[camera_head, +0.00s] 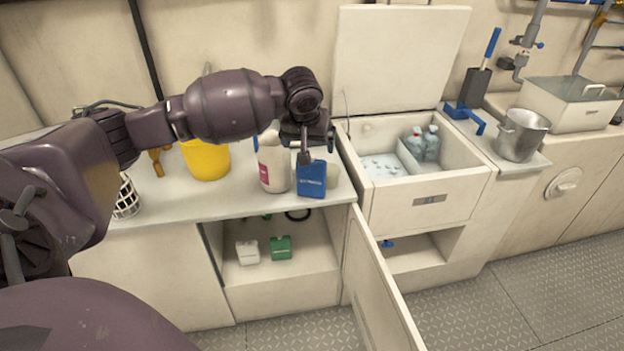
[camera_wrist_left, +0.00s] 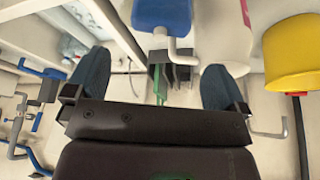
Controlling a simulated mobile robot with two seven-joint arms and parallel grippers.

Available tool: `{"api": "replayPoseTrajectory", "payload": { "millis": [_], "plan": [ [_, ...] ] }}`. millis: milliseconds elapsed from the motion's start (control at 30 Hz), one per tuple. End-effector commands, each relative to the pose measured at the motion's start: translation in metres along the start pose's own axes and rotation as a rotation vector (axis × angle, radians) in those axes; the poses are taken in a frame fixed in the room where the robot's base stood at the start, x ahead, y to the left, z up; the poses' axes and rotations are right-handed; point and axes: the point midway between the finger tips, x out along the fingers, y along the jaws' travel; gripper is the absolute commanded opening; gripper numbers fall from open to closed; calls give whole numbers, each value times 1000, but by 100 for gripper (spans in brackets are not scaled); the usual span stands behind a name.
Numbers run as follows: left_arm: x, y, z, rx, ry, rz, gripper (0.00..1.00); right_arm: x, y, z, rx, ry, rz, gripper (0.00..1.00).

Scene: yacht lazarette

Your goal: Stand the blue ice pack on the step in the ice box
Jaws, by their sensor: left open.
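The blue ice pack (camera_head: 312,180) stands upright on the counter left of the ice box, beside a white bottle with a pink label. The ice box (camera_head: 428,200) is open. Inside are ice and a raised step (camera_head: 428,170) with two clear bottles (camera_head: 423,143) on it. My right gripper is out of view.
The white bottle (camera_head: 273,165) and yellow bucket (camera_head: 206,160) stand left on the counter (camera_head: 215,203). The raised lid (camera_head: 398,60) stands behind the ice box. A steel pot (camera_head: 522,135) is at right. A cabinet door (camera_head: 375,290) hangs open below.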

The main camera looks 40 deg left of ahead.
Motion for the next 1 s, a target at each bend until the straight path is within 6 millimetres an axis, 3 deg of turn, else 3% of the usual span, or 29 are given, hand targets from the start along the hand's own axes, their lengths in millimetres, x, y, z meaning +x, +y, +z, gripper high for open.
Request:
{"api": "replayPoseTrajectory", "payload": {
  "millis": [367,667,833,1000],
  "plan": [
    [49,-1,4,-5,-12,-8,100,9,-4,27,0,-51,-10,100],
    [67,-1,3,-4,-6,-6,100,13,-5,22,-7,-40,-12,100],
    [93,-2,6,-2,-13,-8,100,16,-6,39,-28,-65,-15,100],
    [111,-2,6,-2,-9,-7,100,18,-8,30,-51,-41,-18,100]
  ]
}}
